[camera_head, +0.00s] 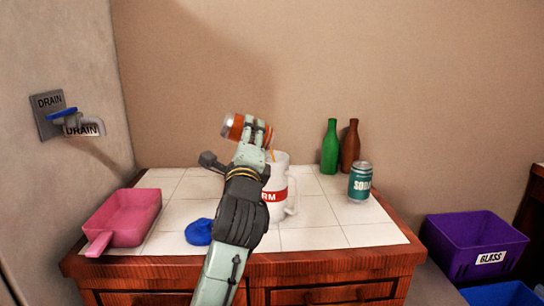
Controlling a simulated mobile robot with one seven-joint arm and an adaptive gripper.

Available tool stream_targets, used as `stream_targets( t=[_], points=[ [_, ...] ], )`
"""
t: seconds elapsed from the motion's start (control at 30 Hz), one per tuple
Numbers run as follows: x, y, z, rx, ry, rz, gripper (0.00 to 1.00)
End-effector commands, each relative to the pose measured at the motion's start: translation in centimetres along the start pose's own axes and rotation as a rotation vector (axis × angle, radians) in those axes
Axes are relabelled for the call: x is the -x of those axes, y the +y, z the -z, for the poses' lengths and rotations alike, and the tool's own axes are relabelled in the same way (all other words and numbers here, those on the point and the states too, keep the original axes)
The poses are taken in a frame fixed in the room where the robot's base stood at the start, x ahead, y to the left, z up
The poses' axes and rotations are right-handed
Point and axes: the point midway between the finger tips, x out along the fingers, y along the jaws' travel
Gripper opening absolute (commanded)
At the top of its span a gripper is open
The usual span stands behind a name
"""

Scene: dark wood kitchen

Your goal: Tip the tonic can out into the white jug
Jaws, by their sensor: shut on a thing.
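My gripper (258,135) is shut on an orange can (235,127) with a silver end. I take it for the tonic can, but its label cannot be read. It is tipped nearly onto its side above the white jug (279,180), its silver end to the left. A thin orange streak shows at its right end, just over the jug's mouth; it looks like liquid. The jug stands upright on the tiled top with a red band reading "RM" and a handle on its right. My arm hides its left part.
A green bottle (330,147), a brown bottle (350,147) and a teal soda can (360,181) stand at right. A pink pan (123,217) and a blue lump (199,232) lie at left. A drain tap (82,122) is on the left wall. A purple glass bin (470,240) stands right.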

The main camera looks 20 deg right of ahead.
Motion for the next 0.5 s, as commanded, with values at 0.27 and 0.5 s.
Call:
stream_targets(
  t=[0.27,0.5],
  points=[
    [-0.14,-0.58,-0.1,-0.082,0.02,0.001,0.19],
    [-0.22,-0.76,0.14,-0.153,0.042,0.0,0.19]
  ],
)
